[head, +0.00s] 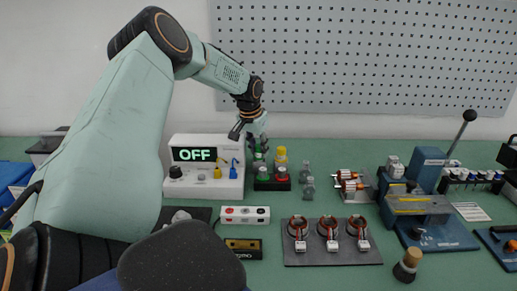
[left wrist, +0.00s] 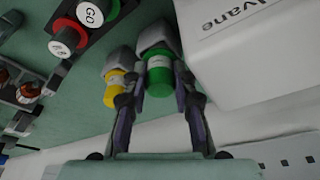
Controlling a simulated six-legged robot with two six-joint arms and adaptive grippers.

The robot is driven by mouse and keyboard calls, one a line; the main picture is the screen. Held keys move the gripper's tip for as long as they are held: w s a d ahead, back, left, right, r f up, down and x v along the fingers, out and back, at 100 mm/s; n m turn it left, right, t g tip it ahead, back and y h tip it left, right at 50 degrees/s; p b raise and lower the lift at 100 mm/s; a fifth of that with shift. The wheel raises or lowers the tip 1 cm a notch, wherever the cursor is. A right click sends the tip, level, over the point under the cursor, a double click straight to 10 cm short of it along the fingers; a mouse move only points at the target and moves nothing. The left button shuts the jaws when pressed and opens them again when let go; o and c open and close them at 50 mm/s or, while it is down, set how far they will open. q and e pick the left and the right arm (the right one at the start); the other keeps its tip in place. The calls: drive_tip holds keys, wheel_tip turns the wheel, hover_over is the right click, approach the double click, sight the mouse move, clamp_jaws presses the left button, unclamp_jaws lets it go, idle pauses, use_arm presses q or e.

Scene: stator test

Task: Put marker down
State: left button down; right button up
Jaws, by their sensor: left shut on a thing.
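A green-capped marker (left wrist: 160,75) with a grey lower part is between the two fingers of my left gripper (left wrist: 160,95) in the left wrist view. The fingers are shut on it. In the head view my left gripper (head: 251,131) points down beside the white tester, and the green marker (head: 259,150) is partly hidden by it. A yellow-capped marker (head: 281,153) stands just to the right; it also shows close by in the left wrist view (left wrist: 116,88). I cannot tell whether the green marker touches its support. My right gripper is not in view.
The white tester (head: 206,183) with an OFF display is left of the markers. Small clear pieces (head: 308,184) and a mat with copper stators (head: 331,255) are to the right.

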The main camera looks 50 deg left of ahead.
use_arm(q)
drive_tip(key=shift+s+d+f, duration=0.1)
drive_tip(key=shift+f, duration=0.15)
drive_tip(key=c, duration=1.4)
unclamp_jaws()
drive_tip(key=shift+f, duration=0.15)
drive_tip(key=shift+o, duration=0.2)
drive_tip(key=shift+r, duration=0.35)
drive_tip(key=p+v, duration=0.3)
drive_tip(key=v, duration=0.9)
drive_tip(key=shift+r, duration=0.15)
